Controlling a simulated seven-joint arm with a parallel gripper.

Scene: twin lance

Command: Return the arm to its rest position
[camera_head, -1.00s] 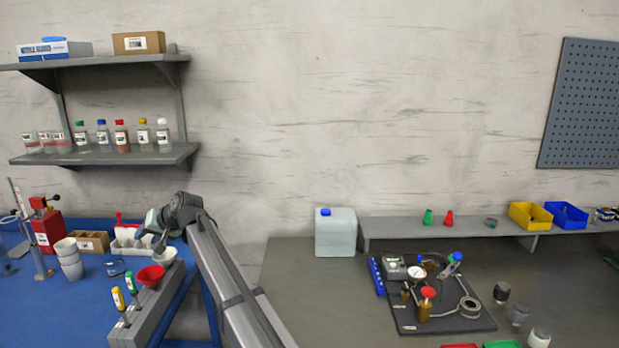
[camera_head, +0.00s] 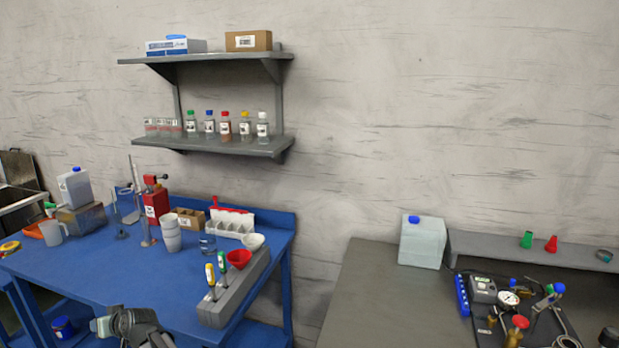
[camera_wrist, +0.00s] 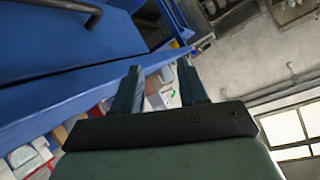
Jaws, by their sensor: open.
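My gripper (camera_wrist: 160,88) shows in the wrist view with its two dark fingers apart and nothing between them. Past the fingers I see blue panels, a concrete-like surface and a window, at a steep tilt. In the head view my arm's end (camera_head: 130,325) is low in the picture, in front of the blue table's front edge. The fingers cannot be made out there, and the rest of the arm is cut off by the bottom edge.
The blue table (camera_head: 120,275) holds a grey tool block (camera_head: 235,290), a red funnel (camera_head: 239,258), white cups (camera_head: 170,235) and a red device (camera_head: 156,203). A grey table (camera_head: 370,290) with a white canister (camera_head: 422,243) stands right, with a gap between. Shelves (camera_head: 210,145) hang above.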

